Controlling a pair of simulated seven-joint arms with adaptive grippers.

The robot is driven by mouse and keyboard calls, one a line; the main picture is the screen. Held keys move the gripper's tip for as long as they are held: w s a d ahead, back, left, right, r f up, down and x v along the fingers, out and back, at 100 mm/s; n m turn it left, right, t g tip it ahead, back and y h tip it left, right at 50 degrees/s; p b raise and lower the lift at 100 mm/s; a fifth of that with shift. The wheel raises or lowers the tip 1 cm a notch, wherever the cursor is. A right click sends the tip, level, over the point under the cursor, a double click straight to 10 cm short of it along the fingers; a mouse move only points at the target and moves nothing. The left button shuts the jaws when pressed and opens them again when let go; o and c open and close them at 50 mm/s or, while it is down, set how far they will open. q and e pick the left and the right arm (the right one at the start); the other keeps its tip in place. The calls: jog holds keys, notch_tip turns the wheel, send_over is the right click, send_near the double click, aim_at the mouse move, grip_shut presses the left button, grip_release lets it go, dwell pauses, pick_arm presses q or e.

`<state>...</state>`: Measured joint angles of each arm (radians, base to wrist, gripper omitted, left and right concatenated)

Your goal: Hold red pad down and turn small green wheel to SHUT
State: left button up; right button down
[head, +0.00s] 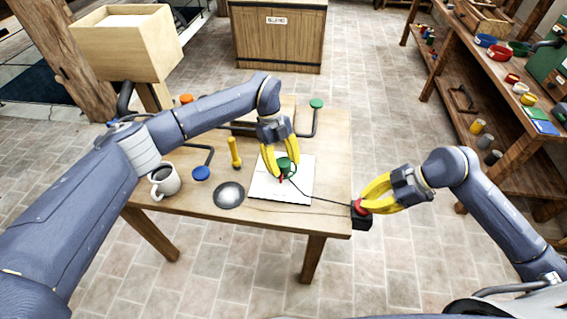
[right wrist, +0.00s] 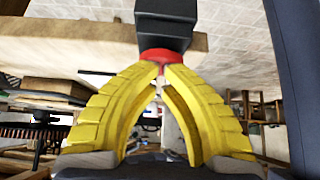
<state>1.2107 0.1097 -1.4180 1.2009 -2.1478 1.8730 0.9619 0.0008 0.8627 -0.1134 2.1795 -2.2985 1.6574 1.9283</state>
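The small green wheel (head: 285,164) stands over a white sheet (head: 301,186) on the table, with a small red pointer below it. My left gripper (head: 284,172) has its yellow fingers on either side of the wheel, with no clear gap. No SHUT mark is legible. The red pad (head: 360,208) sits on a black box (head: 361,221) at the table's right front corner. My right gripper (head: 364,205) has its fingertips together against the pad; the right wrist view shows them meeting at the red pad (right wrist: 161,55). How far the pad is pressed cannot be seen.
Another green wheel (head: 316,104), a blue wheel (head: 201,173) and an orange knob (head: 186,99) are on the table (head: 335,150). A yellow-handled tool (head: 235,152), a mug (head: 164,180) and a dark disc (head: 229,194) lie left of the sheet. A dark cable runs to the box.

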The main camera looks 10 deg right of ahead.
pick_arm(q)
jog(key=c, duration=0.8)
jog(key=shift+m, duration=0.4)
jog(key=m+y, duration=0.1)
jog(key=m, duration=0.2)
jog(key=shift+m+y, duration=0.4)
jog(key=m+y, duration=0.1)
jog(key=m, duration=0.3)
jog(key=shift+m+y, duration=0.3)
jog(key=shift+y, duration=0.1)
jog(key=m, duration=0.2)
jog(key=m+y, duration=0.1)
jog(key=m, duration=0.1)
jog(key=shift+s+y, duration=0.1)
jog(key=shift+y, duration=0.2)
jog(key=shift+f+m+t+y, duration=0.1)
jog(key=shift+m+t+y, duration=0.25)
jog(key=shift+m, duration=0.85)
jog(key=shift+m+t+y, duration=0.15)
jog(key=shift+m+t, duration=0.4)
jog(key=shift+m, duration=0.65)
